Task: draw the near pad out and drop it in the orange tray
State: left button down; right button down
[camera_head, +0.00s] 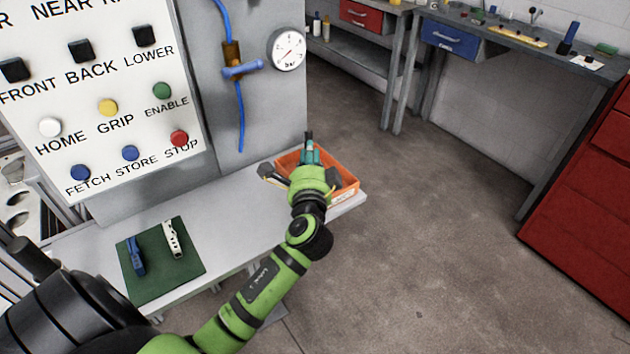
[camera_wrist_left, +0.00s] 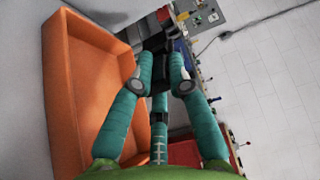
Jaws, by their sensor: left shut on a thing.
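My left gripper (camera_head: 309,150) is over the orange tray (camera_head: 347,180) at the end of the bench. In the left wrist view its teal fingers (camera_wrist_left: 160,62) are closed on a small dark piece, which looks like the pad (camera_wrist_left: 156,42). In the head view a dark tip, likely the same pad (camera_head: 308,134), sticks out beyond the fingers. The tray also fills the left side of the left wrist view (camera_wrist_left: 82,85), beside the fingers. The gripper hides part of the tray's inside. My right gripper is not in view.
A green mat (camera_head: 152,281) on the bench holds a blue tool (camera_head: 136,255) and a white tool (camera_head: 172,238). A button panel (camera_head: 105,95) and a gauge (camera_head: 287,49) stand behind. The floor to the right is clear.

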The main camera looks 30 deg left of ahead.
pick_arm(q)
jog(key=c, duration=1.1)
grip_release()
jog(key=shift+s, duration=0.1)
jog(key=shift+s+d, duration=0.25)
jog(key=v, duration=1.1)
jog(key=shift+s, duration=0.1)
jog(key=shift+d+f, duration=0.1)
